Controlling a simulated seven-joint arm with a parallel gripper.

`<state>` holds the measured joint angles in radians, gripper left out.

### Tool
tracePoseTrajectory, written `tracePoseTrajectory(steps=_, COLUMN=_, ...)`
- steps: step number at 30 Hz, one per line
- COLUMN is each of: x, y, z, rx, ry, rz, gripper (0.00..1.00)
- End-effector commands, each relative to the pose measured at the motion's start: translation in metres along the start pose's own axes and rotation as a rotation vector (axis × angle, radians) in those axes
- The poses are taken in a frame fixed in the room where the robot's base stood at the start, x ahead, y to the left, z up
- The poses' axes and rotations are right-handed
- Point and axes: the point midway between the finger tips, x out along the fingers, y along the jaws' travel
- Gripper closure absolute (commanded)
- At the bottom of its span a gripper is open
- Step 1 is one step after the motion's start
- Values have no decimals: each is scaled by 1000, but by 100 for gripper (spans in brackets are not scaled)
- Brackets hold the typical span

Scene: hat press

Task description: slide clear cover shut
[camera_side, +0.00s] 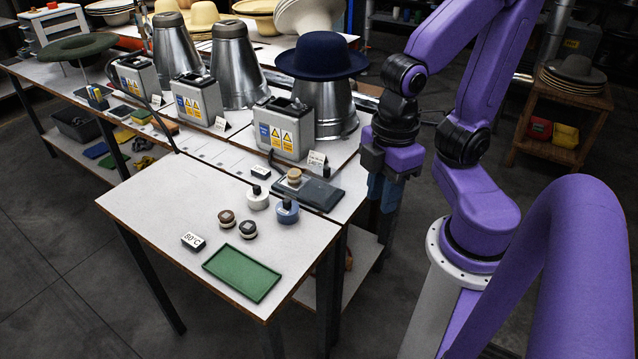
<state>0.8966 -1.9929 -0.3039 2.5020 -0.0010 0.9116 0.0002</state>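I cannot make out a clear cover in the side view. A dark blue hat (321,56) sits on the right-hand metal cone (322,107). A grey control box (286,127) with blue and yellow warning labels stands in front of that cone. My gripper (384,196) points down at the right edge of the bench, right of the cone and control box. It appears apart from them. Its blue-grey fingers overlap in this view, so I cannot tell if they are open or shut. I see nothing between them.
Two more cones (235,66) with boxes stand left. A wooden stand (560,110) with hats is right.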

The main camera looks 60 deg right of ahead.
Motion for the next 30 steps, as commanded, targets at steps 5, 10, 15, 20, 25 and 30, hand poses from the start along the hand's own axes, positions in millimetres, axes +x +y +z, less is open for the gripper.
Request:
tracePoseTrajectory(steps=5, x=4, y=28, z=-10, rx=25, ry=33, rz=63, gripper=100)
tracePoseTrajectory(steps=10, x=7, y=88, z=-25, rx=54, ry=92, rz=195, gripper=100)
tracePoseTrajectory(steps=15, x=7, y=147, z=-28, rx=56, ry=131, rz=326, gripper=100)
tracePoseTrajectory(steps=20, x=7, y=197, z=-23, rx=40, ry=148, rz=432, gripper=100)
tracePoseTrajectory(steps=25, x=6, y=242, z=-10, rx=6, ry=150, rz=520, gripper=100)
tracePoseTrajectory(steps=30, x=8, y=278, z=10, rx=-42, ry=143, rz=582, gripper=100)
